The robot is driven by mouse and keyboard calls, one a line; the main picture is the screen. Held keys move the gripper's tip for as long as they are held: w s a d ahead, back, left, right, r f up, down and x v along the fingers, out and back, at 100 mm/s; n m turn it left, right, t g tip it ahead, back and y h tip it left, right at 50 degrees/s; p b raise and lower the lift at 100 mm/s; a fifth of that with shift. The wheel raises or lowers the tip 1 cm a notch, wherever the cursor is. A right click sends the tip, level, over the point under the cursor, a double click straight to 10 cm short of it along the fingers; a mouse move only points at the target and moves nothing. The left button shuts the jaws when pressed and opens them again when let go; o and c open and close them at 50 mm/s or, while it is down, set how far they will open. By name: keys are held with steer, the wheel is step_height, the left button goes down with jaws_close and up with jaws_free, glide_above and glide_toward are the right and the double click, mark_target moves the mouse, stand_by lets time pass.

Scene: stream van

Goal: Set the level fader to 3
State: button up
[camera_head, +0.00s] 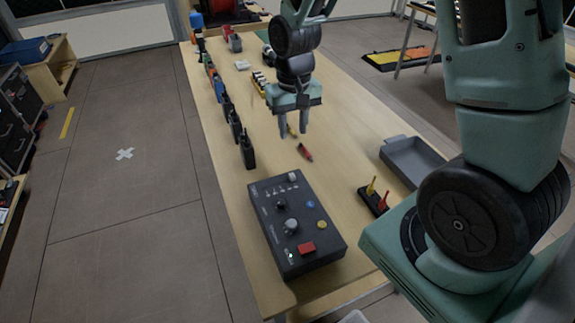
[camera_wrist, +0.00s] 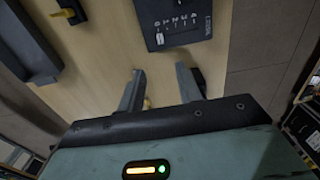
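The dark control box (camera_head: 268,228) lies on the near part of the table, with knobs, round buttons and a red square button on top. The level fader (camera_head: 292,177) appears to be the small pale cap at the box's far end, beside a row of small marks.
Several black radios (camera_head: 247,152) stand along the table's left edge. A red-tipped item (camera_head: 305,152) lies between my gripper and the box. A grey tray (camera_head: 412,160) and a dark stand with yellow and red pegs (camera_head: 373,199) are to the right.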

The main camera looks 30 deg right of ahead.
mark_target(292, 175)
step_height(292, 175, down, 15)
steer(key=shift+f+p, duration=0.1)
steer(key=shift+p, duration=0.75)
